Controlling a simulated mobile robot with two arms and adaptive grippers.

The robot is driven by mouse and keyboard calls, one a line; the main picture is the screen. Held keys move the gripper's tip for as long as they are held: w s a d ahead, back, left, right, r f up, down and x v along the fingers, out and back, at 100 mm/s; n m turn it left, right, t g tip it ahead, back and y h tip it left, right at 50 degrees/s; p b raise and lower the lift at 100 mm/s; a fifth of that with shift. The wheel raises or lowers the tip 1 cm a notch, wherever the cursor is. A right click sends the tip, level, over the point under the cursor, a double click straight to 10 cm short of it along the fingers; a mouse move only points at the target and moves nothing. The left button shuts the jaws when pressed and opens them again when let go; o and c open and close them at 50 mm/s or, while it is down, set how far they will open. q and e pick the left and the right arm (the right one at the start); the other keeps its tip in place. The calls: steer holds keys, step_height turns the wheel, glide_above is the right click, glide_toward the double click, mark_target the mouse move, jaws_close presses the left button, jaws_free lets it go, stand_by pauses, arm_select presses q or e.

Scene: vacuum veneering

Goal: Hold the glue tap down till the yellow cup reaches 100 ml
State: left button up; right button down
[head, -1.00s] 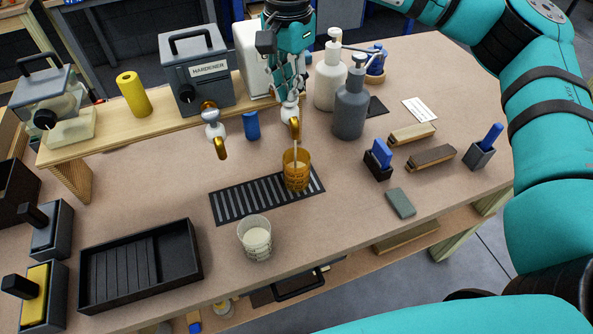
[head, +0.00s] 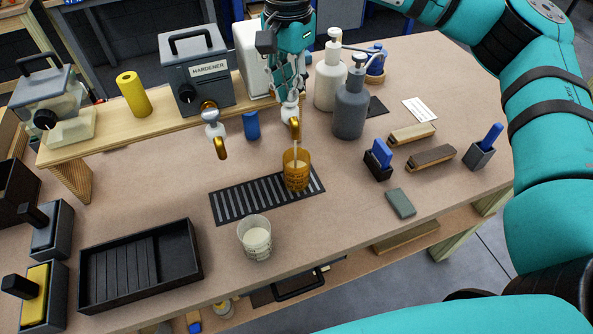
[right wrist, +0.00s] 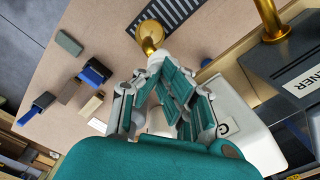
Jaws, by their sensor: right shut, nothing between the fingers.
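The yellow cup (head: 296,172) stands upright on the slatted black drip grate (head: 232,205). The glue tap (head: 295,130), with its brass spout, is right above the cup, and a pale stream runs from it into the cup. My right gripper (head: 288,92) is shut and empty, its fingers down at the top of the tap. In the right wrist view the brass spout (right wrist: 150,35) shows just past the closed fingers (right wrist: 160,80). The cup's fill level is too small to read. My left gripper is not in view.
A clear cup (head: 256,240) with pale contents stands in front of the grate. The hardener container (head: 197,75) with its own tap (head: 217,137) is to the left. White (head: 329,80) and grey (head: 350,105) pump bottles stand to the right. A black tray (head: 140,268) lies front left.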

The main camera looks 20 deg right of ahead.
stand_by(0.4)
step_height(320, 180, up, 9)
steer(key=p, duration=0.5)
steer(key=shift+f+p, duration=0.15)
steer(key=shift+p, duration=0.25)
steer(key=shift+f, duration=0.1)
stand_by(0.8)
